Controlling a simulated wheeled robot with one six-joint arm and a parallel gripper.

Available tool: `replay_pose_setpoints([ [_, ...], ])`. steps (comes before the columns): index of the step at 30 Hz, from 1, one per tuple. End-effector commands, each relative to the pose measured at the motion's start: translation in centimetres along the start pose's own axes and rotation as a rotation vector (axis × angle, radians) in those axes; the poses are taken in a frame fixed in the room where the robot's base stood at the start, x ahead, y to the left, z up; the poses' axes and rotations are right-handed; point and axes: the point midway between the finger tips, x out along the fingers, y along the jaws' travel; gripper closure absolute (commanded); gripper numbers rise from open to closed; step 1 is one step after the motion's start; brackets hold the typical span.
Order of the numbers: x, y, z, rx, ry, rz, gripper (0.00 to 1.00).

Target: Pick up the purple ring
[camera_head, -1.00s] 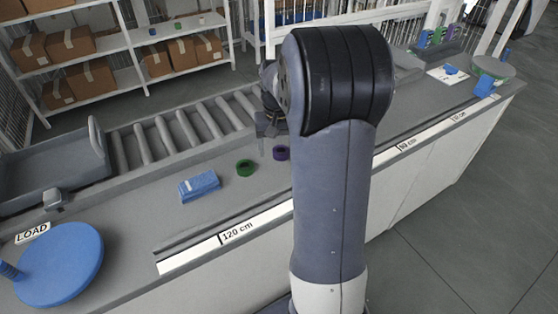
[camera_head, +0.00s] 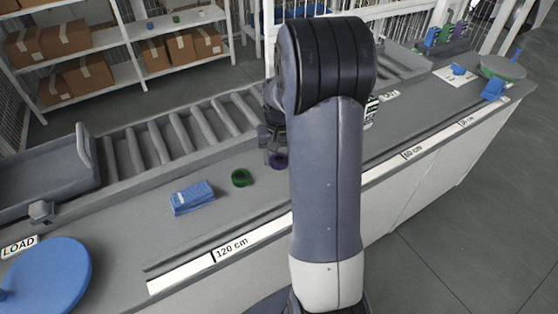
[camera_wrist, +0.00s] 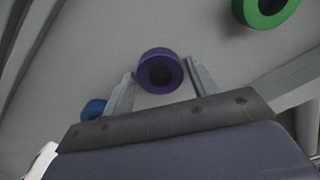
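The purple ring (camera_head: 281,161) lies on the grey counter, right of the green ring, and is partly hidden by my arm. In the wrist view the purple ring (camera_wrist: 161,53) sits at the fingertips of my gripper (camera_wrist: 160,68), its near part between them. My gripper (camera_head: 270,142) is open, with a finger on either side of the ring. The left finger looks very close to it; I cannot tell whether they touch. In the head view the gripper is right at the ring, mostly hidden behind my arm.
The green ring (camera_head: 241,177) lies to the left, with a blue block-like item (camera_head: 192,197) beyond it. A roller conveyor (camera_head: 170,140) runs behind. A blue disc (camera_head: 45,275) is at the front left. A small blue thing (camera_wrist: 93,108) shows beside the left finger.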

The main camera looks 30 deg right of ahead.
Motion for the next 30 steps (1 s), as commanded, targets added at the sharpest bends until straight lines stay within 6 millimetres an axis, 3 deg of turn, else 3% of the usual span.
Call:
replay_pose_setpoints([
  [13, 0.0, 0.0, 0.0, 0.000, 0.000, 0.000, 0.80],
  [22, -0.7, 0.0, -0.1, 0.000, 0.003, 0.000, 0.81],
  [30, -5.7, 0.0, -0.1, 0.000, 0.007, 0.000, 0.81],
])
